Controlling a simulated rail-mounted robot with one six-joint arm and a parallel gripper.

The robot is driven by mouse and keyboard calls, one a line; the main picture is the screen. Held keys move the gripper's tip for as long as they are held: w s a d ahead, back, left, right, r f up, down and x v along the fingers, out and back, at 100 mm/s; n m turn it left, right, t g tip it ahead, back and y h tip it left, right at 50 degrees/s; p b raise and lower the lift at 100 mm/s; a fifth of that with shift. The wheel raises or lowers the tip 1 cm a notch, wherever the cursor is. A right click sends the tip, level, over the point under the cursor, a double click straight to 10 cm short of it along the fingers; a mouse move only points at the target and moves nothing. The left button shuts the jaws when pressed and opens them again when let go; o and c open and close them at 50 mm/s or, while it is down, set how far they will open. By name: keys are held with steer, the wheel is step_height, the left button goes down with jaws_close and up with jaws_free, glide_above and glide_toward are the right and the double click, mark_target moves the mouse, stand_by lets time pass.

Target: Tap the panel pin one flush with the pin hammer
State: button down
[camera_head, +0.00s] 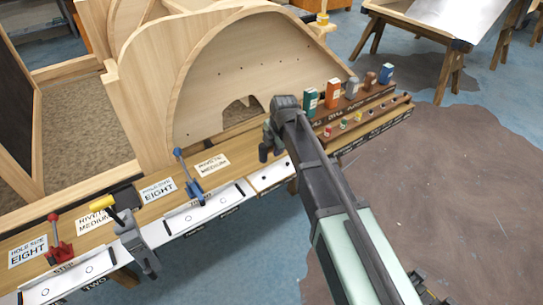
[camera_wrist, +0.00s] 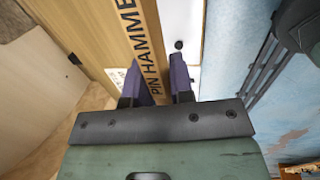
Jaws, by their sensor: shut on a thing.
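My gripper (camera_head: 268,148) hangs over the right end of the front ledge, just above a white panel (camera_head: 262,182). In the wrist view its two purple fingers (camera_wrist: 158,82) stand a little apart, over the edge between the wood and the white strip. The lettering PIN HAMMER (camera_wrist: 143,50) shows on the wood beside the fingers. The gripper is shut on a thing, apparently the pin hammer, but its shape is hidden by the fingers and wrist. A small dark round head (camera_wrist: 178,45) shows on the white strip beyond the fingertips. I cannot tell whether it is panel pin one.
Wooden bodyframes (camera_head: 245,75) rise behind the ledge. Clamps with red (camera_head: 60,240), yellow (camera_head: 103,203) and blue (camera_head: 190,175) handles stand to the left. A rack of small boxes (camera_head: 350,95) lies to the right. A trestle table (camera_head: 425,25) stands far right.

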mark_target(275, 172)
steer(key=shift+f+b, duration=1.3)
steer(key=shift+b, duration=0.55)
step_height(275, 172, down, 7)
steer(key=b, duration=0.7)
steer(key=shift+r+p, duration=0.5)
steer(key=shift+p, duration=0.05)
step_height(275, 172, up, 6)
steer(key=p, duration=0.5)
steer(key=shift+f+p, duration=0.15)
steer(key=shift+p, duration=0.15)
steer(key=shift+f, duration=0.25)
